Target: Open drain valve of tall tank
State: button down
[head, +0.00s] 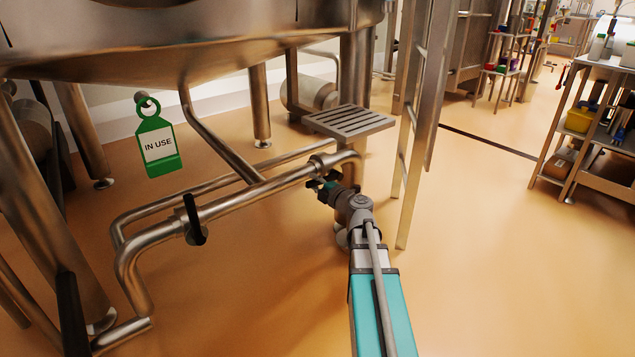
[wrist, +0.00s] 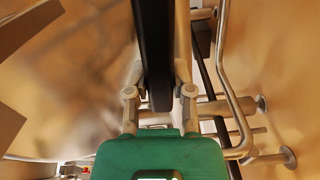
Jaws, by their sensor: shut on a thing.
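A large steel tank (head: 140,45) on legs fills the upper left of the head view. A steel pipe (head: 250,192) runs low beneath it, with a black valve lever (head: 194,220) pointing up at its left part. My gripper (head: 322,186) is at the right part of this pipe, beside a clamp joint (head: 322,164). In the wrist view, my gripper (wrist: 160,78) is shut on a long black lever (wrist: 153,45), with one finger on each side. My own gripper and wrist mostly hide this lever in the head view.
A green "IN USE" tag (head: 156,150) hangs below the tank. A slatted step (head: 349,121) and a steel ladder-like frame (head: 412,130) stand close behind my wrist. A shelf trolley (head: 575,140) is at right. The floor (head: 490,270) at lower right is clear.

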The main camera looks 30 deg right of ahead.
jog(key=c, duration=0.5)
grip_release()
jog(key=shift+s, duration=0.1)
jog(key=shift+v, duration=6)
